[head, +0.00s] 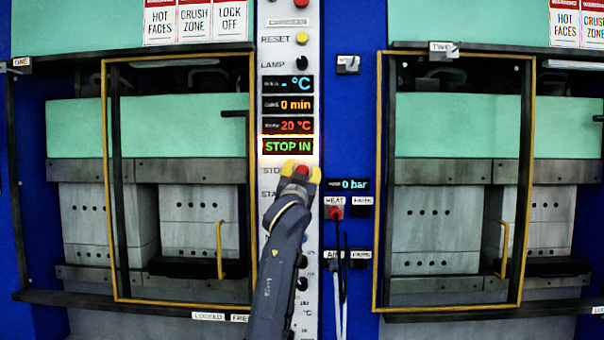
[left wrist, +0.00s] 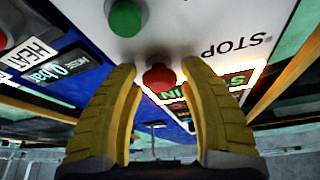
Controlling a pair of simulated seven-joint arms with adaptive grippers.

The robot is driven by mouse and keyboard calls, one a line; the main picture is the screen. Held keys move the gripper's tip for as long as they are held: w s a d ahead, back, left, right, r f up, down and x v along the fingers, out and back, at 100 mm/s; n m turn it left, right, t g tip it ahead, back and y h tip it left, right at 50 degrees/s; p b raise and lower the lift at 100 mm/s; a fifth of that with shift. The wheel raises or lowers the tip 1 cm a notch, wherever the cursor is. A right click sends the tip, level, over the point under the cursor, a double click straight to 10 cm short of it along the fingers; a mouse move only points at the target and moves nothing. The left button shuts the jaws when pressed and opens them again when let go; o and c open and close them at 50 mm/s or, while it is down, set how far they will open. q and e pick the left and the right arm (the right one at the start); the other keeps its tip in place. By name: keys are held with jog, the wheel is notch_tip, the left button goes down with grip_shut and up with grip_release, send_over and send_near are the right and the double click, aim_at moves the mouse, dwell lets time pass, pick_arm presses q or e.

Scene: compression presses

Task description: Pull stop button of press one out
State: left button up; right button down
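The red stop button (head: 302,170) is on the white control panel (head: 309,215) of press one, just under the lit green "STOP IN" display (head: 288,147). My left gripper (head: 301,172) is at the button, one yellow finger on each side of it. In the left wrist view the red button (left wrist: 159,76) shows between the fingertips (left wrist: 158,70), with a gap on both sides. The left gripper is open and holds nothing. The "STOP" label (left wrist: 235,46) shows beside the button there. My right gripper is not in view.
A green button (left wrist: 125,18) sits near the stop button. Press one (head: 180,190) is on the left and press two (head: 455,190) on the right, each behind a yellow-framed door. A red heat switch (head: 336,212) and hanging cables (head: 338,290) are right of my arm.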

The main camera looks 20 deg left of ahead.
pick_arm(q)
grip_shut()
jog(key=shift+s, duration=0.15)
jog(key=shift+s+d, duration=0.25)
jog(key=shift+s, duration=0.4)
jog(key=shift+o, duration=0.5)
grip_release()
jog(key=shift+s, duration=0.15)
jog(key=o, duration=0.3)
